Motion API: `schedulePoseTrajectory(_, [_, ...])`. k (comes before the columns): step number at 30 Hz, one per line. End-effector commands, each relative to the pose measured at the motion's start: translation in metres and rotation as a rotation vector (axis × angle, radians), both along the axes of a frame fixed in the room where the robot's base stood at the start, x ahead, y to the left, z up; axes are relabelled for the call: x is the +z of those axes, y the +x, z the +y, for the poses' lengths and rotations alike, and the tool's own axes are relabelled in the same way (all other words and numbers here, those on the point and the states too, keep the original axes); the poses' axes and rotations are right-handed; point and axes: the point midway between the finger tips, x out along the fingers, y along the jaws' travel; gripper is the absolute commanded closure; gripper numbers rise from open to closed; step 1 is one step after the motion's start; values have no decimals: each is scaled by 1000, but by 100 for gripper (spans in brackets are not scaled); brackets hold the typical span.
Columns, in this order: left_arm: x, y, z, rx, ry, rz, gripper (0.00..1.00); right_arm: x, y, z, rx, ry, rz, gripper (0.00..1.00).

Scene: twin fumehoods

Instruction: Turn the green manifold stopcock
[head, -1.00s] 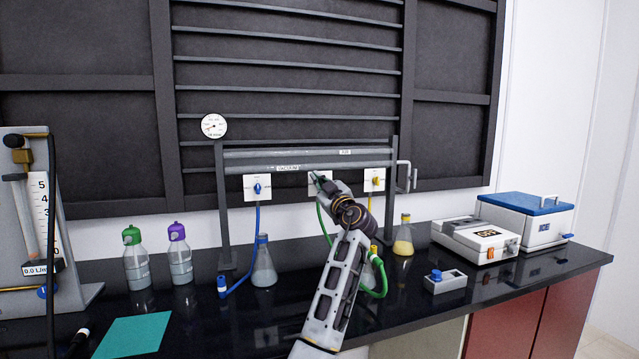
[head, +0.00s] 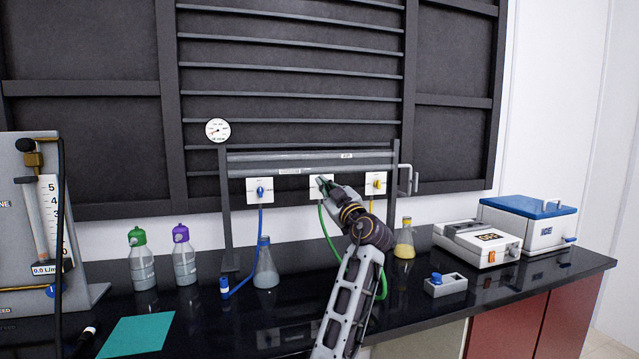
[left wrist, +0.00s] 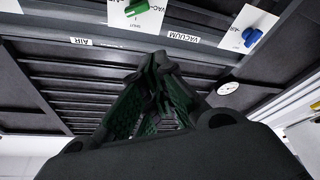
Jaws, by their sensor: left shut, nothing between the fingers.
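The green stopcock (left wrist: 135,8) sits on a white plate at the top of the left wrist view, its green handle lying across the plate. In the head view its white plate (head: 313,194) is on the manifold's middle position, and the handle is largely hidden behind my left gripper. My left gripper (head: 323,183) is shut and empty, with its fingertips close in front of that plate. The fingers also show in the left wrist view (left wrist: 150,68), below the plate in the picture. I cannot tell whether they touch the handle. My right gripper is not in view.
The blue stopcock (head: 261,191) is to the left and the yellow stopcock (head: 376,183) to the right. A green hose (head: 328,236) hangs below the middle plate. A flask (head: 265,266) and a yellow flask (head: 404,241) stand on the black bench below.

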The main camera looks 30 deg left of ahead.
Motion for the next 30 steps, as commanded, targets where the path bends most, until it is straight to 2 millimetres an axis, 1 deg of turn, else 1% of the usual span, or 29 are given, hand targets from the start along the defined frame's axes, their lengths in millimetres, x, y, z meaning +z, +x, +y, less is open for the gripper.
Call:
schedulePoseTrajectory(3, [-4, -5, -11, -2, 1, 0, 100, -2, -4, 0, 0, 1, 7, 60])
schedulePoseTrajectory(6, [-5, -8, -15, -1, 1, 0, 100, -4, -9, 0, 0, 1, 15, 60])
schedulePoseTrajectory(10, [-6, -10, -18, 0, 0, 0, 100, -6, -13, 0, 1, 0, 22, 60])
schedulePoseTrajectory(17, [-6, -10, -18, 1, 1, -1, 100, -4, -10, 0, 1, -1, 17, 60])
schedulePoseTrajectory(20, [-6, -10, -18, 0, 0, 1, 90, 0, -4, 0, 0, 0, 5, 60])
schedulePoseTrajectory(25, [-8, -9, -18, 0, 1, 12, 68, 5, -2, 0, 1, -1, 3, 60])
schedulePoseTrajectory(29, [-12, -7, -18, 0, 1, 33, 51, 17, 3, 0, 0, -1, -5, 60])
schedulePoseTrajectory(30, [-14, -6, -17, 1, 2, 42, 49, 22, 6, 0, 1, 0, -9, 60])
